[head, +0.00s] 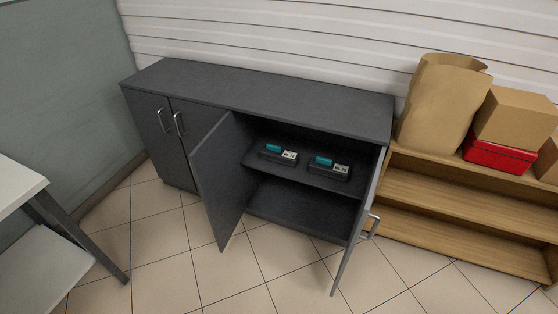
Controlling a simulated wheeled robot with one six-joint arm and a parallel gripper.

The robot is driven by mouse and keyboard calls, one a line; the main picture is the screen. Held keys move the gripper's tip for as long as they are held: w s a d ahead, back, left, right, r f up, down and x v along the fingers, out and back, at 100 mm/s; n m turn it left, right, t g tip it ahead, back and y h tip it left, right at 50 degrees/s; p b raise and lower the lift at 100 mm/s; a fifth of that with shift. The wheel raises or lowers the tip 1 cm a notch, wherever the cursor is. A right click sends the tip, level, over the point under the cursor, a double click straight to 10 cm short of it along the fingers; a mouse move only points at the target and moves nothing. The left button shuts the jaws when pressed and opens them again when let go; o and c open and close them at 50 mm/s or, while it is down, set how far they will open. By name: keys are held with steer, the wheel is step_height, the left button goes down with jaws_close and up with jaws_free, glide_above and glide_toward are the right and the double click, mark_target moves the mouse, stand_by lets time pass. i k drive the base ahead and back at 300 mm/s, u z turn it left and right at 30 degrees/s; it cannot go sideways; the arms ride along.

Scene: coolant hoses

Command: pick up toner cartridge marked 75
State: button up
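Two dark toner cartridges lie side by side on the upper shelf (312,178) of the open dark grey cabinet (262,92) in the head view. The left cartridge (267,157) and the right cartridge (338,175) each have a teal part and a white label. The print on the labels is too small to read, so I cannot tell which is marked 75. My gripper is not in view.
The cabinet's open left door (219,180) and open right door (357,235) stick out to either side of the shelf. A white table (20,185) is at the left. A wooden shelf unit (450,205) with a paper bag (440,105) and boxes stands right. Tiled floor lies clear in front.

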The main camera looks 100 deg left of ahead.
mark_target(319, 166)
steer(key=u, duration=3.15)
